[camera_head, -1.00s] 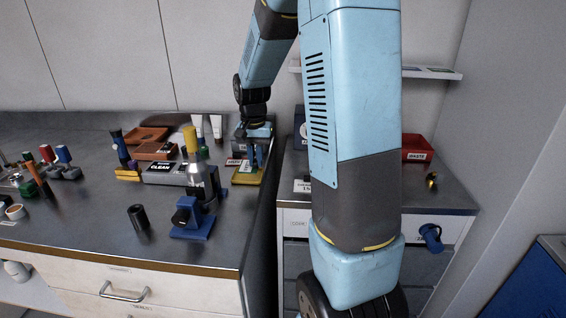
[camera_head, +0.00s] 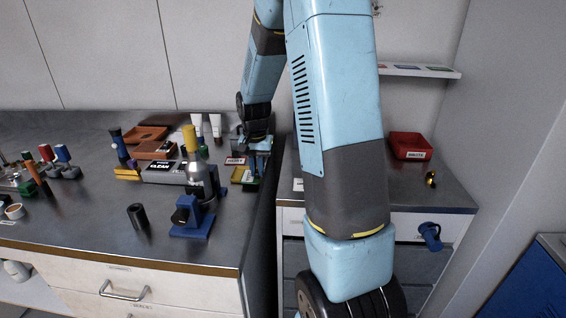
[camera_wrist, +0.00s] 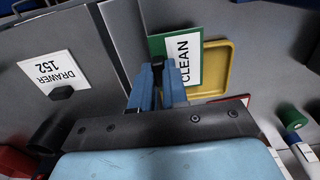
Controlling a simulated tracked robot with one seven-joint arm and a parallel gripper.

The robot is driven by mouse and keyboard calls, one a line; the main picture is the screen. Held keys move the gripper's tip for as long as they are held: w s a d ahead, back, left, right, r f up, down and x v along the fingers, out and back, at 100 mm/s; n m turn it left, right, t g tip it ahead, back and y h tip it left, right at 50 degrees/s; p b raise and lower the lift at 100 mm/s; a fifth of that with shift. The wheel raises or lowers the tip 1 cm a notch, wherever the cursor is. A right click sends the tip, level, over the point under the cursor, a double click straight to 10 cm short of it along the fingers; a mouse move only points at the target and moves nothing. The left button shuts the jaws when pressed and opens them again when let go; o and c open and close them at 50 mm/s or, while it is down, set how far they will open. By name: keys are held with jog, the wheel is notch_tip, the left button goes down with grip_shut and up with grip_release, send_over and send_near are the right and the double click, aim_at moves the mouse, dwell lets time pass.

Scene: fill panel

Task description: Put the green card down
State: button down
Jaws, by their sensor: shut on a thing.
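The green card, with a white face reading CLEAN, (camera_wrist: 184,66) is held at its edge between the blue fingers of my gripper (camera_wrist: 157,76) in the wrist view. It overlaps the left part of a yellow tray (camera_wrist: 222,68); I cannot tell whether it touches the tray. In the head view my gripper (camera_head: 256,166) is at the right end of the dark bench, over the yellow tray (camera_head: 236,174). The card shows there only as a small dark green patch (camera_head: 250,187), partly hidden by the fingers.
A bottle with a yellow cap (camera_head: 190,140) and a blue stand (camera_head: 192,222) are left of the tray. A gap separates the bench from the right counter, which holds a red bin (camera_head: 410,146).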

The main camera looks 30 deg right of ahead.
aim_at(257, 171)
jog(key=shift+f, duration=0.25)
jog(key=c, duration=1.1)
grip_release()
jog(key=shift+c, duration=0.2)
notch_tip(257, 171, up, 13)
jog(key=shift+f, duration=0.15)
